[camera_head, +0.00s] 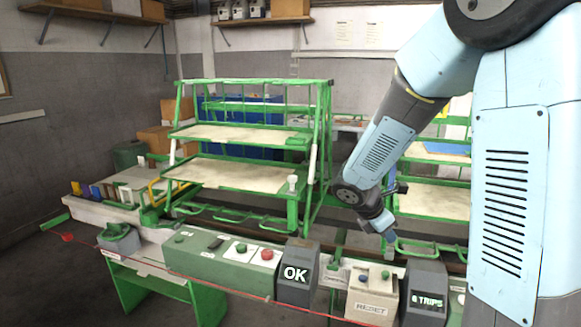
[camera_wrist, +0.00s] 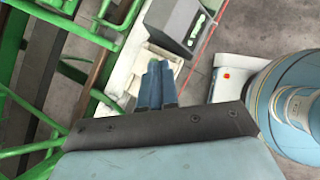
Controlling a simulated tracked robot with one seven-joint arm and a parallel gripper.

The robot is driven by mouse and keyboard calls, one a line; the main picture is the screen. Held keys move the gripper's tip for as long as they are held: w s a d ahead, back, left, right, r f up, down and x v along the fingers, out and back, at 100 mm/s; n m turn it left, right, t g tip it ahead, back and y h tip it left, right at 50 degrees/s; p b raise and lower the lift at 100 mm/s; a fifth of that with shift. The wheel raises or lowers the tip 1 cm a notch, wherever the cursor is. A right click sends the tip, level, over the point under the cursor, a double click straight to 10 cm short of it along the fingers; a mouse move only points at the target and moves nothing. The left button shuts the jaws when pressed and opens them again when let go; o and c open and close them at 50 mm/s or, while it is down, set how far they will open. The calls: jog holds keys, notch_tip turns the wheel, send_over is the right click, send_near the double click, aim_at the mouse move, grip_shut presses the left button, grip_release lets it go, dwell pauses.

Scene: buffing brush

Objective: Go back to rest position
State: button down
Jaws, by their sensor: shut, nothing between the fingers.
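My gripper (camera_head: 387,228) points down above the long control bench, near the RESET box (camera_head: 371,294). Its two blue fingers (camera_wrist: 157,84) are together and hold nothing in the wrist view. My arm comes down from the upper right of the head view, bent at the elbow. A dark grey display box with green lettering (camera_head: 424,290) stands at the right end of the bench. A grey display box also shows just beyond the fingertips in the wrist view (camera_wrist: 182,22).
A dark box reading OK (camera_head: 297,274) and a green panel with buttons (camera_head: 222,262) line the bench. A red line runs along its front. Green racks with pale shelves (camera_head: 240,175) stand behind. Grey floor is open at lower left.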

jog(key=s+a+r+m+t+y, duration=0.1)
jog(key=s+r+m+y, duration=0.2)
jog(key=s+r+m, duration=0.5)
jog(key=s+a+r+m+t+y, duration=0.1)
jog(key=s+r+m+t+y, duration=0.1)
jog(key=s+r+m, duration=0.7)
jog(key=s+m+y, duration=0.1)
jog(key=s+m, duration=0.3)
jog(key=shift+s+y, duration=0.4)
jog(key=shift+r, duration=0.1)
